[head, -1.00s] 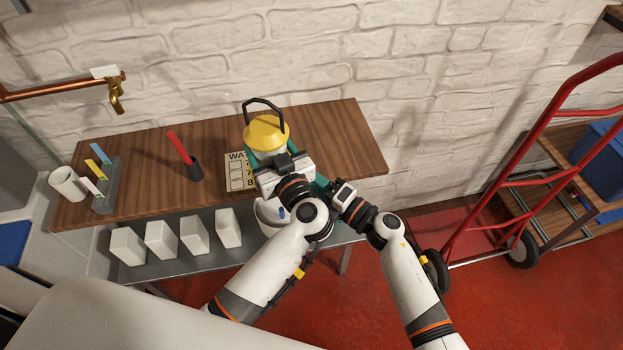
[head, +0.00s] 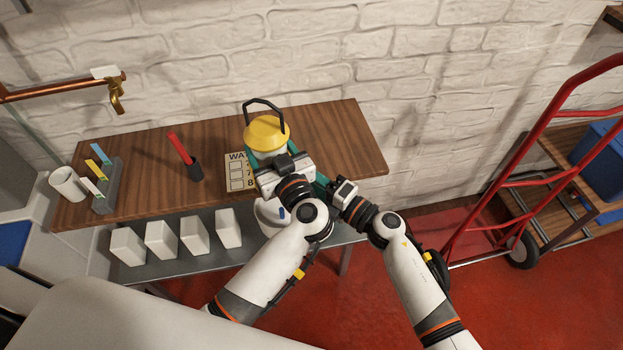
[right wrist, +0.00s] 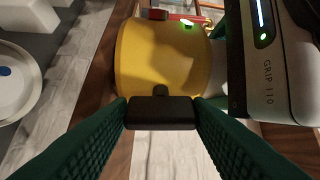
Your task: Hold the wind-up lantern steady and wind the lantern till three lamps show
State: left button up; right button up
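The wind-up lantern (head: 266,131), with a yellow top and black carry handle, stands upright on the wooden shelf. My left gripper (head: 268,155) is around its body, its green fingers at the sides; its grey housing also shows in the right wrist view (right wrist: 275,65). My right gripper (head: 318,183) is at the lantern's near right side. In the right wrist view its ridged green fingers close on the black crank knob (right wrist: 160,113), in front of the yellow lantern part (right wrist: 165,60). A small bright green spot (right wrist: 187,24) shows there; I cannot tell whether it is a lamp.
A printed card (head: 238,172), partly hidden, lies left of the lantern. White blocks (head: 161,239) line the lower shelf. A red hand truck (head: 470,215) stands right.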

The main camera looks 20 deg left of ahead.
pick_arm(q)
jog(key=shift+r, duration=0.15)
pick_arm(e)
jog(key=shift+o, duration=0.5)
jog(key=shift+d, duration=0.1)
jog(key=v, duration=1.1)
jog(key=shift+s+d+f, duration=0.15)
jog(key=shift+d, duration=0.25)
pick_arm(q)
jog(key=o, duration=1.7)
jog(key=shift+d, duration=0.1)
